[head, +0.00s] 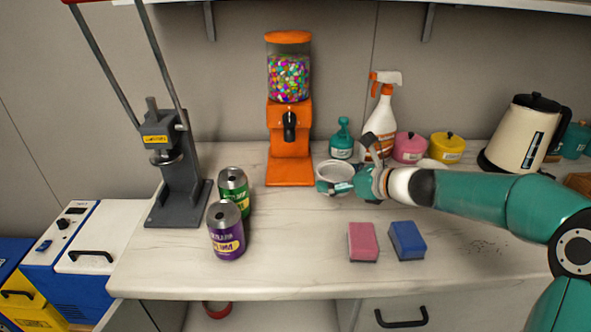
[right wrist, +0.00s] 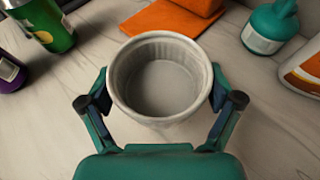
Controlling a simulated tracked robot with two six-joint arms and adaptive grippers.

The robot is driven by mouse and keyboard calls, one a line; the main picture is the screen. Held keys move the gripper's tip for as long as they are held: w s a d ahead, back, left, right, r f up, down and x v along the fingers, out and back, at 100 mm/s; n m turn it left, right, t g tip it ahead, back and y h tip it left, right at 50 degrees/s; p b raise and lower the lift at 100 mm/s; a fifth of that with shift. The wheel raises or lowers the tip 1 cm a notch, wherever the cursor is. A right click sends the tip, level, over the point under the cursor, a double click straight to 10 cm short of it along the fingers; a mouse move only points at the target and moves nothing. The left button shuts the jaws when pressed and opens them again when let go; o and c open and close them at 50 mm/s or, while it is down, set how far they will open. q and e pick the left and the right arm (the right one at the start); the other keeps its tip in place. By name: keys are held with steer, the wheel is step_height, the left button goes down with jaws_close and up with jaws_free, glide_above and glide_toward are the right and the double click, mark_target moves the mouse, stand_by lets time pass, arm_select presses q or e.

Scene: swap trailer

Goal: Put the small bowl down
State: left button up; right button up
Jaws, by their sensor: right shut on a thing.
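The small bowl (head: 334,174) is white with ribbed sides. In the head view it is at the middle of the counter, just right of the foot of the orange candy dispenser. In the right wrist view the bowl (right wrist: 160,78) is upright and empty, with a finger on each side. My right gripper (head: 345,186) is shut on the bowl; its fingers also show in the right wrist view (right wrist: 160,103). I cannot tell whether the bowl's base touches the counter. My left gripper is not in view.
The candy dispenser (head: 289,140) stands just left of the bowl, a teal bottle (head: 342,140) and spray bottle (head: 380,120) behind it. A green can (head: 234,192) and purple can (head: 226,230) stand left. Pink (head: 362,241) and blue (head: 407,240) sponges lie in front. The counter (head: 295,235) between is clear.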

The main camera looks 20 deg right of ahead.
steer(key=p, duration=0.4)
glide_above(292, 173)
steer(key=shift+s+d, duration=0.1)
steer(key=shift+s, duration=0.15)
steer(key=shift+w+a+r, duration=0.1)
steer(key=shift+w+a, duration=0.1)
steer(key=shift+w, duration=0.1)
step_height(292, 173, down, 4)
steer(key=shift+w+r+b, duration=0.1)
steer(key=shift+w+b, duration=0.05)
steer(key=shift+b, duration=0.4)
steer(key=o, duration=1.1)
steer(key=shift+o, duration=0.2)
steer(key=shift+s, duration=0.2)
